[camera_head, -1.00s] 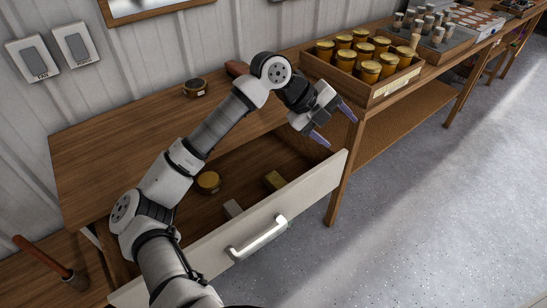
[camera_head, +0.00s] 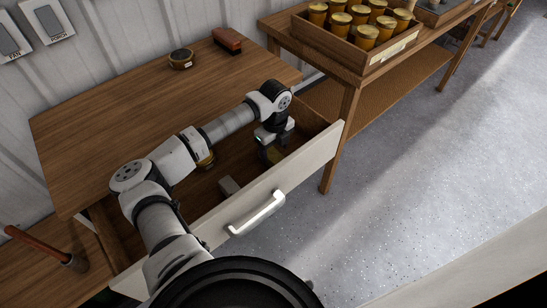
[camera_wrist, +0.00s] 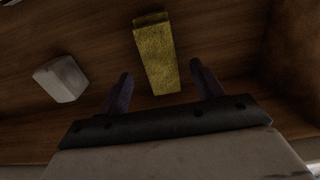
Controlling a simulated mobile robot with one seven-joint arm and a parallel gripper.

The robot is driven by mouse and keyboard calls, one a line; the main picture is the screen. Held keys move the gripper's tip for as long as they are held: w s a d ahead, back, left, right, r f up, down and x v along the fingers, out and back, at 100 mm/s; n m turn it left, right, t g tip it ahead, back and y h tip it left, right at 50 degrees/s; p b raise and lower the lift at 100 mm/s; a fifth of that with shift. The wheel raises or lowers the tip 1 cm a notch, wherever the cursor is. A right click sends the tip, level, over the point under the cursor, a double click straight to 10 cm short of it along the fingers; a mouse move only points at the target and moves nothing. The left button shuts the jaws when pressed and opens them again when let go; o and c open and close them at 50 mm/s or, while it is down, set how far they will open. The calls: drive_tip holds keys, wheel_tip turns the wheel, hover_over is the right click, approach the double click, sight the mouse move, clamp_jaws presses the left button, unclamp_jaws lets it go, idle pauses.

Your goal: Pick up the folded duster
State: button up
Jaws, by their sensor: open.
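The folded duster (camera_wrist: 155,52) is a yellow, fuzzy oblong lying on the floor of the open wooden drawer (camera_head: 210,203). In the wrist view it lies ahead of my gripper (camera_wrist: 161,78), its near end between the lines of the two fingers. The fingers are spread and hold nothing; I see no contact with the duster. In the head view my gripper (camera_head: 268,153) points down into the drawer's right part and hides much of the duster (camera_head: 277,154).
A pale grey block (camera_wrist: 62,78) lies left of the duster, also in the head view (camera_head: 229,187). The white drawer front (camera_head: 300,172) and side walls bound the space. A brush (camera_head: 228,39) and tin (camera_head: 181,59) stand on the tabletop.

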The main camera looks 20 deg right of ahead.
sight(275, 156)
wheel_tip(275, 156, down, 5)
drive_tip(key=shift+f+p, duration=0.1)
drive_tip(key=shift+p, duration=0.85)
drive_tip(key=shift+c, duration=0.5)
drive_tip(key=c, duration=1)
